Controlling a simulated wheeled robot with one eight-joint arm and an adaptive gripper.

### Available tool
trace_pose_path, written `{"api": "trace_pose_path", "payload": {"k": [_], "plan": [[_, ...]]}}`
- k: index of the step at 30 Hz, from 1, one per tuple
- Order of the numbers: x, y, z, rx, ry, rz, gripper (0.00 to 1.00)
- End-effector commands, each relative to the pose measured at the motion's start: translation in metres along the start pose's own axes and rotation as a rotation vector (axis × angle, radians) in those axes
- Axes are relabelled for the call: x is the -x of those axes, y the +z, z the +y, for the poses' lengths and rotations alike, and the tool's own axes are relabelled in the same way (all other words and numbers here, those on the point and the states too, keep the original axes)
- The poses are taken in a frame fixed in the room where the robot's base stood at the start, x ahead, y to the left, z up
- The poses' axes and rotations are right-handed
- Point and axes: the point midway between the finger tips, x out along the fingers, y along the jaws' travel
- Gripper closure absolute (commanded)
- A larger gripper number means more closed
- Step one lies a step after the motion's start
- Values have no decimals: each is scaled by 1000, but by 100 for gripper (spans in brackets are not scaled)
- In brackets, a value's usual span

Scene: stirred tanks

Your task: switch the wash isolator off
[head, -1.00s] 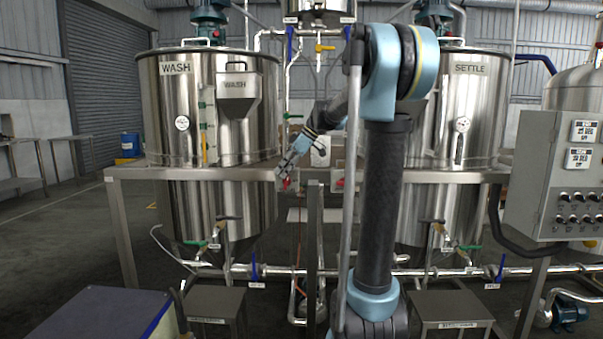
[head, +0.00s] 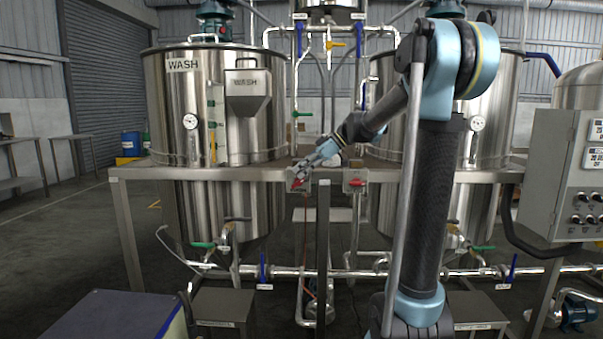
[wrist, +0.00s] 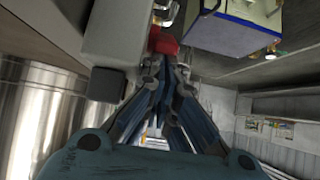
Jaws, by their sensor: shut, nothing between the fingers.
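A grey isolator box with a red handle (head: 296,186) sits on the frame rail beside the WASH tank (head: 215,110). In the wrist view the red handle (wrist: 163,42) shows just beyond my fingertips, beside a grey housing (wrist: 116,30). A second isolator with a red handle (head: 356,183) sits further right on the rail. My gripper (head: 298,180) is shut and empty, at the left isolator's front, and partly covers it. It also shows in the wrist view (wrist: 165,68). I cannot tell whether the fingers touch the handle, its exact angle, or the isolator labels.
The steel frame rail (head: 230,174) runs behind and beside my gripper, with an upright post (head: 323,250) below. A control cabinet (head: 565,175) stands at the right. Open floor lies at the left.

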Motion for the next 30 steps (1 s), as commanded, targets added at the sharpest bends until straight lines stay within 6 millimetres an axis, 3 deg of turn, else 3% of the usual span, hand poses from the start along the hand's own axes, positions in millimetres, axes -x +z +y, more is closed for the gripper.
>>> {"api": "trace_pose_path", "payload": {"k": [17,30], "plan": [[0,0,0,0,0,-1,100],[10,-11,0,0,0,-1,100]]}}
